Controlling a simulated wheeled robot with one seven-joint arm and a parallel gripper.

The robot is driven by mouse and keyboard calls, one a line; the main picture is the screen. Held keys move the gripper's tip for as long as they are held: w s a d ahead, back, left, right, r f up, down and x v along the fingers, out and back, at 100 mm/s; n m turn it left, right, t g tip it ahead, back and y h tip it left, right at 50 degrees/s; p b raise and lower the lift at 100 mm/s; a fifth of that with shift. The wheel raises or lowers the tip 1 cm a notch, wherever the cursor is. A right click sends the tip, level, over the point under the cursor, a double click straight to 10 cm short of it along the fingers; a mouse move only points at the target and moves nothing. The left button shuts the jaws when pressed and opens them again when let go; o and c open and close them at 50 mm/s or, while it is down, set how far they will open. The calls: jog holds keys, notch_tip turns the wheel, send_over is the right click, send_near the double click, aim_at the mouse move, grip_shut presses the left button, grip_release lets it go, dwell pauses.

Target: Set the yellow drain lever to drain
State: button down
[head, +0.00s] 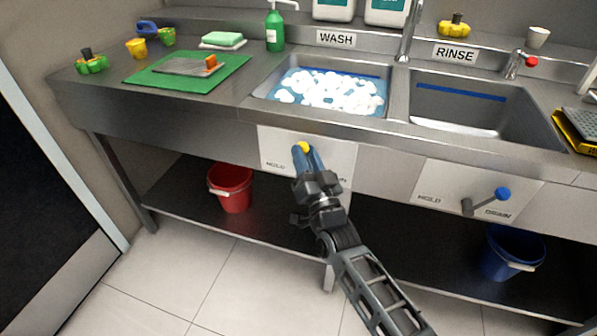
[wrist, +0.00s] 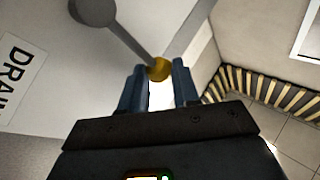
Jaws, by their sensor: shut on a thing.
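The yellow drain lever shows its round knob (head: 303,147) in front of the white HOLD/DRAIN plate (head: 342,158) under the WASH sink. My gripper (head: 308,157) is shut on this knob, with blue fingers on either side of it. In the wrist view the knob (wrist: 159,69) sits between the fingertips (wrist: 158,85), and the grey lever arm (wrist: 128,38) runs up-left to its round pivot (wrist: 92,8). The DRAIN label (wrist: 16,78) is at the left there. In the head view the knob is between the two labels, nearer HOLD; my gripper partly covers DRAIN.
The WASH sink (head: 258,93) holds foamy blue water. A blue-knobbed lever (head: 502,194) on the right plate points toward its DRAIN label. A red bucket (head: 232,190) and a blue bucket (head: 508,254) stand on the lower shelf. The floor in front is clear.

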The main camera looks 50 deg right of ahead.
jog(key=shift+s+d+f+m+g+h+b, duration=0.25)
jog(key=shift+s+m+h+b, duration=0.3)
jog(key=shift+m+h+b, duration=0.65)
jog(key=shift+s+d+f+m+g+h+b, duration=0.1)
jog(key=shift+s+f+m+h+b, duration=0.55)
jog(key=shift+m+b, duration=0.95)
jog(key=shift+s+d+f+m+g+h+b, duration=0.15)
jog(key=shift+s+m+h+b, duration=0.3)
jog(key=shift+m+h+b, duration=0.85)
jog(key=shift+d+r, duration=0.1)
jog(key=c, duration=0.8)
grip_release()
jog(key=v, duration=0.7)
jog(key=shift+s+a+b, duration=0.25)
jog(key=shift+a+b, duration=0.05)
jog(key=shift+b, duration=0.15)
